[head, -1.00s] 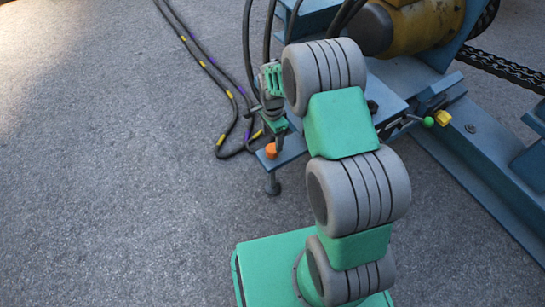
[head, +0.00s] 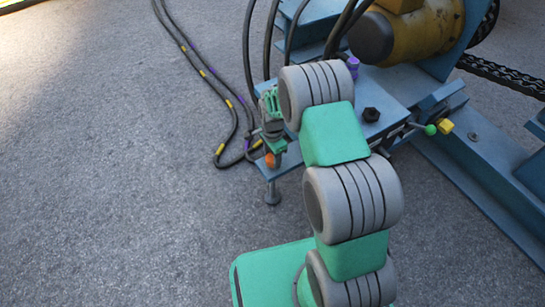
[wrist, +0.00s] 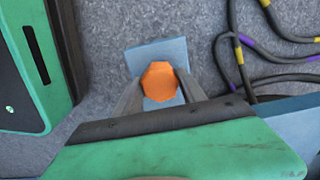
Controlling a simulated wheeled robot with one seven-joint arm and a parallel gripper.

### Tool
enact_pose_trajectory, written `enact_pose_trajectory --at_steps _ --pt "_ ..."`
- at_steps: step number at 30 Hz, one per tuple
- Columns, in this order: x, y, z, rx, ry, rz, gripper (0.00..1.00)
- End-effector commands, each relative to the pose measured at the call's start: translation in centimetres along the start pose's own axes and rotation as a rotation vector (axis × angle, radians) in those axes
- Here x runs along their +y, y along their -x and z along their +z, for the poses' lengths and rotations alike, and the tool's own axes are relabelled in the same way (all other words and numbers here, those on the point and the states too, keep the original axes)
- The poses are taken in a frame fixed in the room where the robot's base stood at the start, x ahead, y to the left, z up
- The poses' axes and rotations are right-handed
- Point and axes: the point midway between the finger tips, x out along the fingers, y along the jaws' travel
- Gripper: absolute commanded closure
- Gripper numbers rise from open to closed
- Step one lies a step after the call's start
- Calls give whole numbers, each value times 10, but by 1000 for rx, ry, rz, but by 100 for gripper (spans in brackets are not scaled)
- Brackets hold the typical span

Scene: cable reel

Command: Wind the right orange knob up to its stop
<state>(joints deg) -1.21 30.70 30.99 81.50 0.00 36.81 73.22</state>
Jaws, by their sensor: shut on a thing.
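The orange knob (wrist: 159,82) sits on a blue plate (wrist: 140,56) that juts out from the machine frame. In the wrist view its faceted top shows between the two grey fingers of my gripper (wrist: 158,88), one on each side of it. The fingers are shut on the knob. In the head view the knob (head: 270,160) shows just under my gripper (head: 274,150), partly covered by it. A grey levelling foot (head: 272,192) stands below the plate on the ground.
Black hoses with yellow and purple bands (head: 222,110) lie on the ground left of the gripper. A green-tipped lever (head: 430,130), a yellow knob (head: 446,126) and a yellow motor (head: 420,38) are to the right.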

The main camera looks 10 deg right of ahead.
Motion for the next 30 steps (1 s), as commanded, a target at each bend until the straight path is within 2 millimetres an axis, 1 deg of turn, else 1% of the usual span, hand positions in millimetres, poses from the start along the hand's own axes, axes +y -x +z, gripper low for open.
enact_pose_trajectory --at_steps 1,2,12,23,30 --pt "0 0 0 0 0 0 62" --pt "0 0 0 0 0 0 64" --pt "0 0 0 0 0 0 92" --pt "0 1 0 0 46 0 93" --pt "0 2 0 0 183 0 93"
